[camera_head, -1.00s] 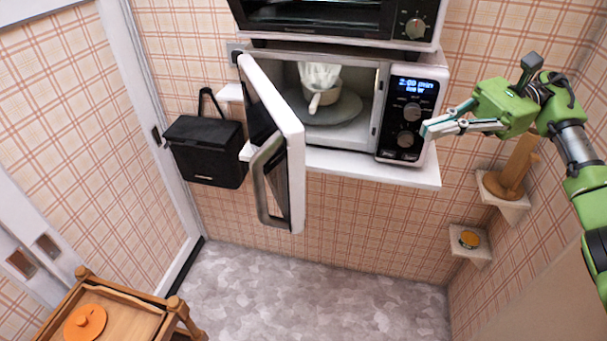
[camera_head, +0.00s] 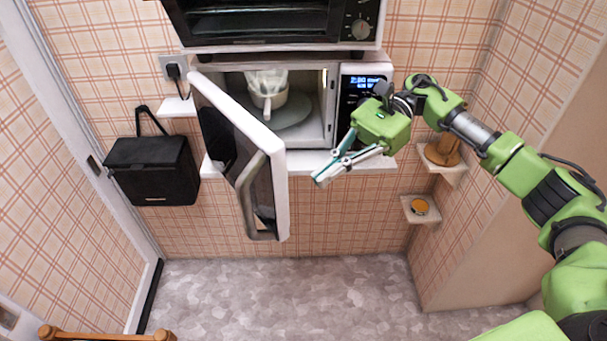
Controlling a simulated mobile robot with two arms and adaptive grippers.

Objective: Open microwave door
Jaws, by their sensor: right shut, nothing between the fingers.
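The white microwave (camera_head: 328,105) stands on a white wall shelf with its door (camera_head: 240,150) swung part-way open toward me. The door is hinged on the left and has a grey loop handle (camera_head: 247,197) near its free edge. Inside, a light-coloured pot or cup (camera_head: 268,97) sits on the turntable (camera_head: 290,113). My right gripper (camera_head: 318,182) is shut and empty, pointing down and left, in front of the microwave's right side. It is apart from the door edge, to its right, and hides part of the control panel (camera_head: 358,84). My left gripper is not in view.
A black toaster oven (camera_head: 270,22) stands above the microwave. Small shelves at right hold a wooden object (camera_head: 442,150) and a round orange-topped item (camera_head: 419,206). The floor (camera_head: 280,295) below is clear.

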